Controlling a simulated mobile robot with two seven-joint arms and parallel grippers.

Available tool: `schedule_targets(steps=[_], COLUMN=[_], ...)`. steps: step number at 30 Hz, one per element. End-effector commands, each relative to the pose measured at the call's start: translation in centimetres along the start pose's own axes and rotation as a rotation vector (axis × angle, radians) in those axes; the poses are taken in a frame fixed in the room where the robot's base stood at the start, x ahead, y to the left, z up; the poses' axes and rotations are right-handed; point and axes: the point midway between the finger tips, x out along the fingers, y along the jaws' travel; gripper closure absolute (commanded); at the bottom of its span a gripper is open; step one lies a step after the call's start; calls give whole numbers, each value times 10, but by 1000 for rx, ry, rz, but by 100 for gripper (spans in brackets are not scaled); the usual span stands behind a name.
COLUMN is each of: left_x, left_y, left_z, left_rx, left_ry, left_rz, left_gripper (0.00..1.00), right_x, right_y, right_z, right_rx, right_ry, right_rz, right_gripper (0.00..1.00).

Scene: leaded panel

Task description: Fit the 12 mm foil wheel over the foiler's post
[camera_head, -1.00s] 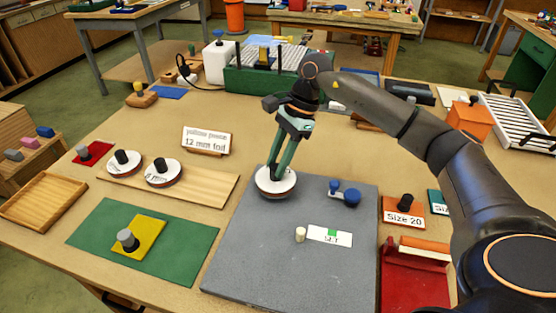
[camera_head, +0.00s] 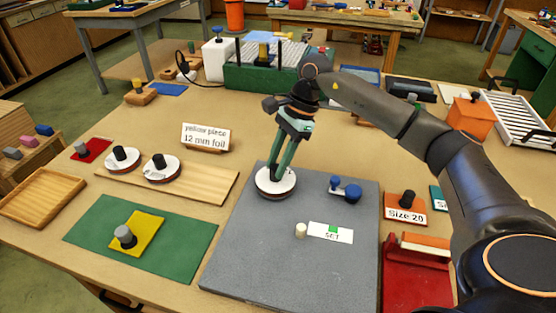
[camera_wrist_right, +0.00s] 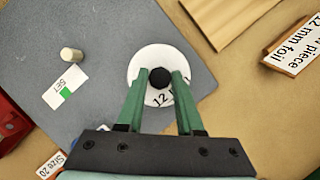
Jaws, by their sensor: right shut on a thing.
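My right gripper (camera_head: 274,172) is shut on the black knob of a white foil wheel (camera_head: 276,186). In the right wrist view the wheel (camera_wrist_right: 150,60) shows "12" on its face, and the fingers (camera_wrist_right: 160,78) stand on both sides of the knob. The wheel is over the far left part of the foiler's grey base (camera_head: 260,260); I cannot tell whether it touches. The cream post (camera_head: 300,230) stands upright and bare on the base, nearer the front. It also shows in the wrist view (camera_wrist_right: 71,55), apart from the wheel. My left gripper is not in view.
A blue roller piece (camera_head: 346,189) and a "SET" label (camera_head: 331,232) are on the base. Two other wheels (camera_head: 123,158) lie on a wooden board (camera_head: 205,187) at left. A "yellow piece 12 mm foil" sign (camera_head: 206,137) stands behind. A red stand (camera_head: 415,280) is at right.

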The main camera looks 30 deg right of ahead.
Motion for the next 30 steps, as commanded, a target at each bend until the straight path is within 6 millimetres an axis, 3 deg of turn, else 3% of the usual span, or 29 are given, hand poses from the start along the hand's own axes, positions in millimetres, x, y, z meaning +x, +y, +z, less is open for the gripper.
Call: schedule_targets(steps=[12,13,15,22,30], left_x=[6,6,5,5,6], left_y=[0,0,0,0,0], left_z=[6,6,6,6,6], left_rx=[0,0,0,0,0], left_ry=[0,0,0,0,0], left_rz=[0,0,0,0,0], left_gripper=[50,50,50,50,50], right_x=[10,10,9,9,9], right_y=[0,0,0,0,0], right_z=[-4,-4,-4,-4,-4], right_rx=[0,0,0,0,0], right_ry=[0,0,0,0,1], right_rz=[-1,-1,-1,0,0], right_gripper=[100,63,55,30,29])
